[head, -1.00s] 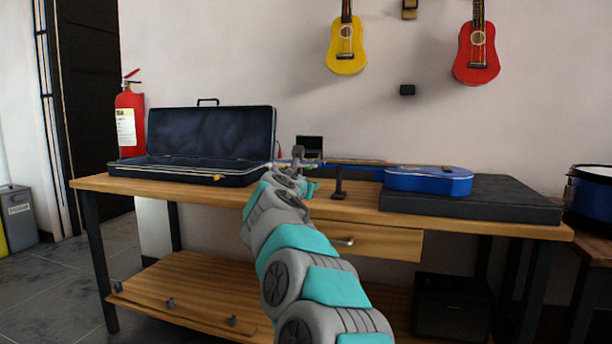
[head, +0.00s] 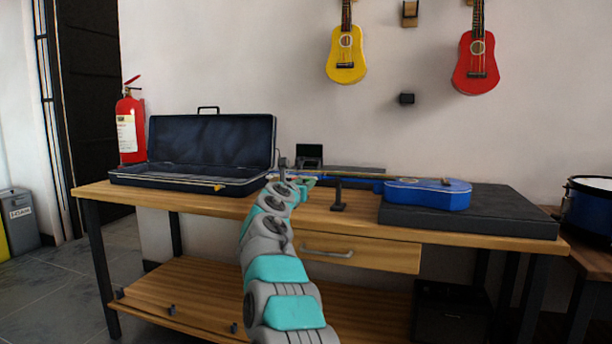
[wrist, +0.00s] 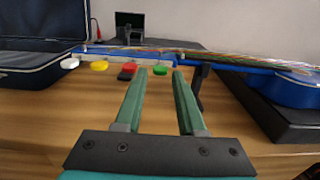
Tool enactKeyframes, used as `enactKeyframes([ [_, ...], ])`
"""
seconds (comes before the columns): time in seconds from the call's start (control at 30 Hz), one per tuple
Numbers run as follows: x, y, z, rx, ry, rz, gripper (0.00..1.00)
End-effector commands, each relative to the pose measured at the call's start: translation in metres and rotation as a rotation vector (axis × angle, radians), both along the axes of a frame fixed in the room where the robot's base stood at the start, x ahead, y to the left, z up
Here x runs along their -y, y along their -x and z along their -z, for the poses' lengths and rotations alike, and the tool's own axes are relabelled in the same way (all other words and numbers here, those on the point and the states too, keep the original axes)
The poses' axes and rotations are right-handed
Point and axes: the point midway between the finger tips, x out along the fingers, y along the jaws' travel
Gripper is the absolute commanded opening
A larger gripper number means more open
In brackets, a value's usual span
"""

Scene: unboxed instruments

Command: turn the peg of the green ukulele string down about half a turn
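The blue ukulele (head: 428,194) lies on the bench with its neck pointing left; its body also shows in the wrist view (wrist: 297,90). In the wrist view, pegs hang along the near edge of its blue headstock: white (wrist: 69,63), yellow (wrist: 99,66), red (wrist: 127,69) and green (wrist: 160,70). My gripper (wrist: 159,72) is open, its two green fingers pointing at the headstock. The green peg appears between the fingertips, and the red peg is just left of the left fingertip. I cannot tell whether either finger touches a peg. In the head view, my gripper (head: 300,182) hides the headstock's near side.
A black stand (head: 338,195) props the neck, close right of my gripper. The open dark case (head: 190,182) lies left on the wooden bench (head: 100,190). A dark pad (head: 515,212) bears the ukulele body. A small dark device (head: 309,152) stands behind.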

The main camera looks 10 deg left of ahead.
Motion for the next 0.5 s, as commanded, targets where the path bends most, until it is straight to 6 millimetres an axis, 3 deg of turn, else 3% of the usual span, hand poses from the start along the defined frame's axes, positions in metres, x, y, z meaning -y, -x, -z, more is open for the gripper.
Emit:
enactKeyframes([
  [0.2,0.002,-0.015,-0.002,-0.001,0.0,0.0,0.39],
  [0.5,0.001,-0.019,0.002,-0.002,0.0,-0.002,0.39],
])
